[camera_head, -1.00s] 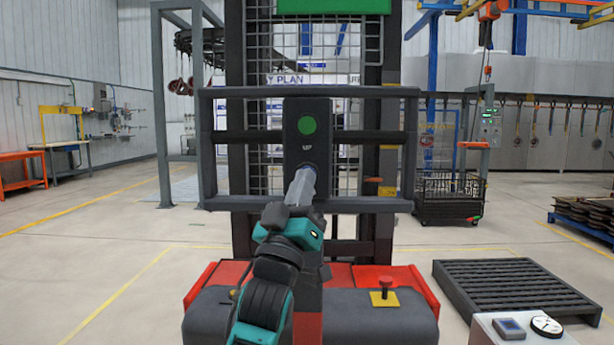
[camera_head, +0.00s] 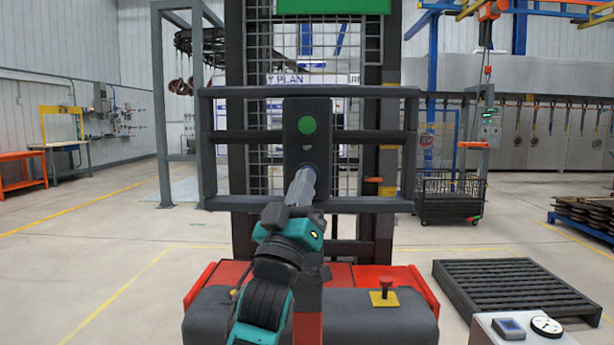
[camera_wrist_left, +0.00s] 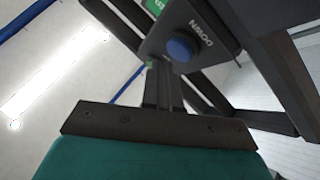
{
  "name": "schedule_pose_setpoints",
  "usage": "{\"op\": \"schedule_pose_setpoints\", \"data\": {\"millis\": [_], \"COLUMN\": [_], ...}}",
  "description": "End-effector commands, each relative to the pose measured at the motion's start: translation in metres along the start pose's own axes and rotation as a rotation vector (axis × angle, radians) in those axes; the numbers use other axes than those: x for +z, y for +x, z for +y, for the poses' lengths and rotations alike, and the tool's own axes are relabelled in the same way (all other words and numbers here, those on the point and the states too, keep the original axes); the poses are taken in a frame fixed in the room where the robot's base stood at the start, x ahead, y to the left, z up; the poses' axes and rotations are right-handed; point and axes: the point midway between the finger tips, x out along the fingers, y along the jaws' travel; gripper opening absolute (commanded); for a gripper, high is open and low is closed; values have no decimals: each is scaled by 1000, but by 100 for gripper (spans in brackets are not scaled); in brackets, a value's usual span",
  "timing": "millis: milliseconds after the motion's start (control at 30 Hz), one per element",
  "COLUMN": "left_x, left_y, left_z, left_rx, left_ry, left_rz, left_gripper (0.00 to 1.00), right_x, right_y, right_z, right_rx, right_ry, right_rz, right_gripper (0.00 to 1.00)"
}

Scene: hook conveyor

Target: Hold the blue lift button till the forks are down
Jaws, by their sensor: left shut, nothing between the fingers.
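The blue lift button (camera_wrist_left: 179,49) sits on a dark panel and is marked DOWN in the left wrist view. In the head view the fingertips of my left gripper (camera_head: 303,180) cover most of it, and only a bluish edge shows around them. My left gripper is shut and empty, its tips at the button. I cannot tell for sure whether they press it. The panel (camera_head: 291,150) also carries a green button (camera_head: 307,125), marked UP, above the blue one. The forks are not visible. My right gripper is not in view.
The lift's mast and grey frame (camera_head: 240,92) stand straight ahead, over a red and dark base with a red knob (camera_head: 385,285). A dark slatted pallet (camera_head: 515,285) lies at the right, near a wire basket (camera_head: 450,198). The floor at the left is clear.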

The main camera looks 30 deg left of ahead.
Motion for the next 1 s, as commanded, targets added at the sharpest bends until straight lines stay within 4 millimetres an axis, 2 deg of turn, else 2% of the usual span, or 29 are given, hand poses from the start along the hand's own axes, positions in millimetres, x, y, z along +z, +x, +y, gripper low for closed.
{"op": "schedule_pose_setpoints", "data": {"millis": [1000], "left_x": [4], "left_y": [6], "left_z": [-4], "left_rx": [0], "left_ry": [1], "left_rz": [0], "left_gripper": [0], "right_x": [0], "right_y": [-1], "right_z": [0], "right_rx": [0], "right_ry": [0], "right_rz": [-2], "right_gripper": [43]}}
